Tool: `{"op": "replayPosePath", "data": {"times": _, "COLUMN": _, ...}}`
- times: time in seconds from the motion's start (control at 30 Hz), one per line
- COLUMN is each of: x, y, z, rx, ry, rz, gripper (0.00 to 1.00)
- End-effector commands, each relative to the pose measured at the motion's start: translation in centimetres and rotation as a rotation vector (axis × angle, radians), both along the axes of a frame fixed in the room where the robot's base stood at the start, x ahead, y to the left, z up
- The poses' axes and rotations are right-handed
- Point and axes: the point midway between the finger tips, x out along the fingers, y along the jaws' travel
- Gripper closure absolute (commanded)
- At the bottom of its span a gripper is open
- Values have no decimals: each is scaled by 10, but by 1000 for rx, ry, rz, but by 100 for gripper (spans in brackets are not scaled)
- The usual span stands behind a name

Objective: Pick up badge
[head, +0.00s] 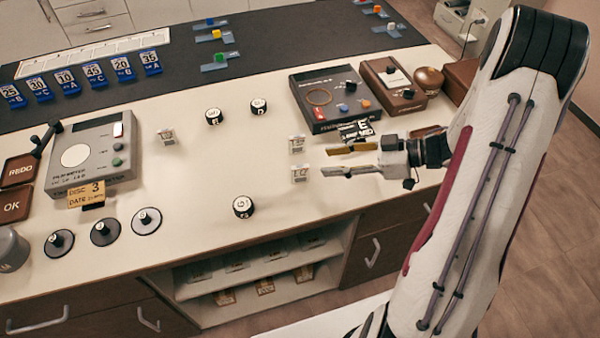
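No thing here is plainly marked as the badge. A small black-and-white card (356,131) with large lettering lies by the front edge of a dark console, and I cannot tell whether it is the badge. My gripper (334,161) comes in from the right, pointing left. Its two fingers are spread apart, with bare pale counter showing between them. The card lies just beyond the upper finger; I cannot tell whether they touch. Two small white labelled pieces stand just left of the fingertips, an upper one (297,144) and a lower one (300,174).
The dark console (335,92) and a brown device (392,82) stand behind my gripper. A grey meter (92,150) stands at left, blue number tags (95,74) behind. The counter's middle has free room.

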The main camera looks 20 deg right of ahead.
Motion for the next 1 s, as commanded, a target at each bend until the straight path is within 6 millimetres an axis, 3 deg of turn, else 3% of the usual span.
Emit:
{"op": "replayPosePath", "data": {"times": 0.23, "x": 7, "y": 15, "z": -8, "rx": 1, "ry": 1, "rz": 1, "gripper": 64}}
{"op": "replayPosePath", "data": {"times": 0.73, "x": 10, "y": 20, "z": -11, "rx": 1, "ry": 1, "rz": 1, "gripper": 64}}
{"op": "replayPosePath", "data": {"times": 1.0, "x": 20, "y": 39, "z": -26, "rx": 2, "ry": 3, "rz": 3, "gripper": 64}}
